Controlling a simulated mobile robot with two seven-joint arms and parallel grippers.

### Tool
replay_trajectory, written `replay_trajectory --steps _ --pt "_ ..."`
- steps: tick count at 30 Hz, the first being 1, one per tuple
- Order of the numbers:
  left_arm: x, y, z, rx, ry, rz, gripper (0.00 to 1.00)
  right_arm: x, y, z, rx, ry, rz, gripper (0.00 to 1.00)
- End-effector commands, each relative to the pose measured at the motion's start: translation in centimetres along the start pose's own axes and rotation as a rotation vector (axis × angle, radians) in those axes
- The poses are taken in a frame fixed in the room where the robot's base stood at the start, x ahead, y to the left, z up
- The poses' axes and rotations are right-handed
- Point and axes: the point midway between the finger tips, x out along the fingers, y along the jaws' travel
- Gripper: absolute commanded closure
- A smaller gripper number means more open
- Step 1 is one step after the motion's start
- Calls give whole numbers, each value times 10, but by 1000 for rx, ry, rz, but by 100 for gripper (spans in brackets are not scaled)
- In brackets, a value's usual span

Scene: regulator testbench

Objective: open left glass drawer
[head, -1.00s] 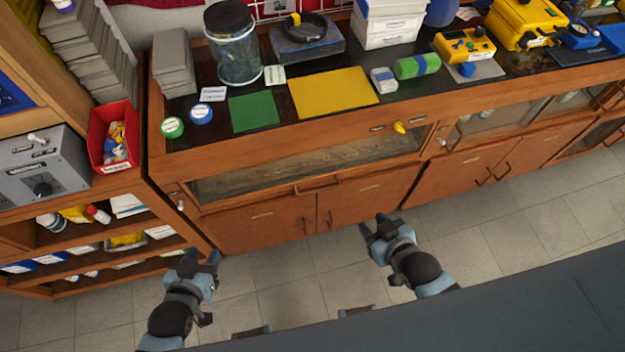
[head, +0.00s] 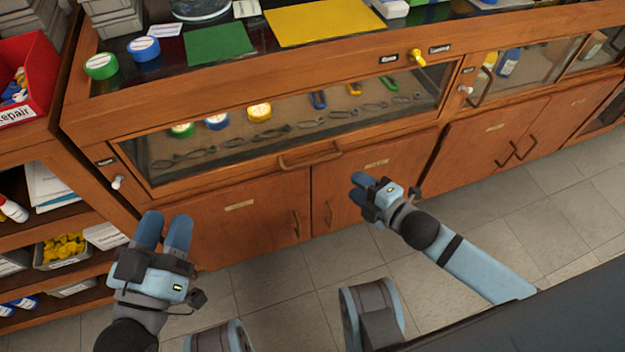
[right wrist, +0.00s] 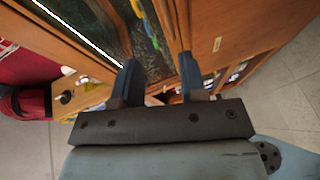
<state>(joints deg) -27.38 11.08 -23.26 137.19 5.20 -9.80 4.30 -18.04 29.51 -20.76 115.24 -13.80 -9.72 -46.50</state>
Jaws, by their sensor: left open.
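The left glass drawer (head: 190,160) is a wide wooden-framed glass front in the brown bench, and it looks closed. Its curved handle (head: 310,158) is at the middle of the bottom rail. Round-lidded containers and rows of small tools show behind the glass. My left gripper (head: 163,222) is open and empty, below and left of the handle, in front of the lower cabinet. My right gripper (head: 358,187) is below and right of the handle, not touching it. In the right wrist view the fingers of the right gripper (right wrist: 158,70) are apart with nothing held between them.
Wooden cabinet doors (head: 370,180) lie below the drawer. Open shelves (head: 60,235) with a red bin (head: 30,85) stand at left. Tiled floor (head: 490,215) in front is clear.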

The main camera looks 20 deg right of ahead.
Motion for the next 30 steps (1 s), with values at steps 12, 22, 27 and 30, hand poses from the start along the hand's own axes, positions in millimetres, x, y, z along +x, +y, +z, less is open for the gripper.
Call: replay_trajectory --steps 12,22,27,30 --pt "-2 4 6 -15 44 27 57 29 -11 6 -101 19 22 61" --pt "-3 0 34 -21 -39 35 57 96 -11 5 -99 19 22 61" --pt "-4 -2 47 -23 -85 39 57 125 -11 4 -98 18 20 61" --pt "-4 -2 52 -23 -104 40 57 136 -10 4 -98 19 19 61"
